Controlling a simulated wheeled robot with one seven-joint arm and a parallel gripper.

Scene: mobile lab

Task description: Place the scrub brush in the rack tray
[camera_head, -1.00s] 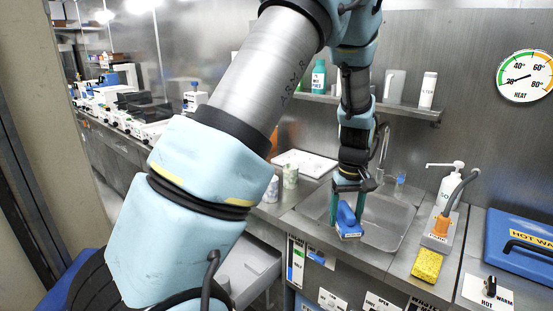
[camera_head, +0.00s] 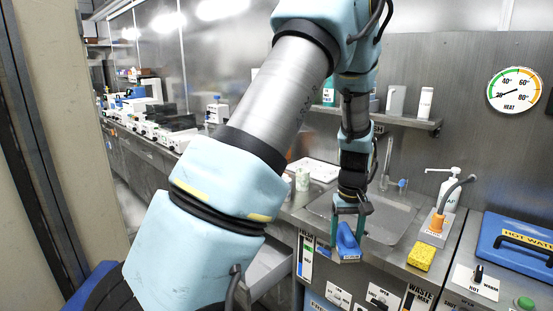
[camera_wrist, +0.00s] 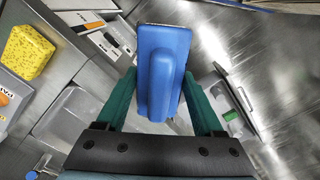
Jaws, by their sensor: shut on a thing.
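The scrub brush (camera_head: 347,241) is blue with a pale bristle edge at its lower side. My gripper (camera_head: 348,232) is shut on it, with green fingers on either side, and holds it up near the front edge of the sink. In the wrist view the brush (camera_wrist: 162,65) sits between the two green fingers of my gripper (camera_wrist: 162,100), blue back and raised handle toward the camera. A white tray (camera_head: 318,170) lies on the counter left of the sink, partly hidden by my arm; I cannot tell whether it is the rack tray.
The sink (camera_head: 392,219) is behind the brush. A blue hot-water lid (camera_head: 515,245) is further right. A wall shelf (camera_head: 410,121) holds bottles.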

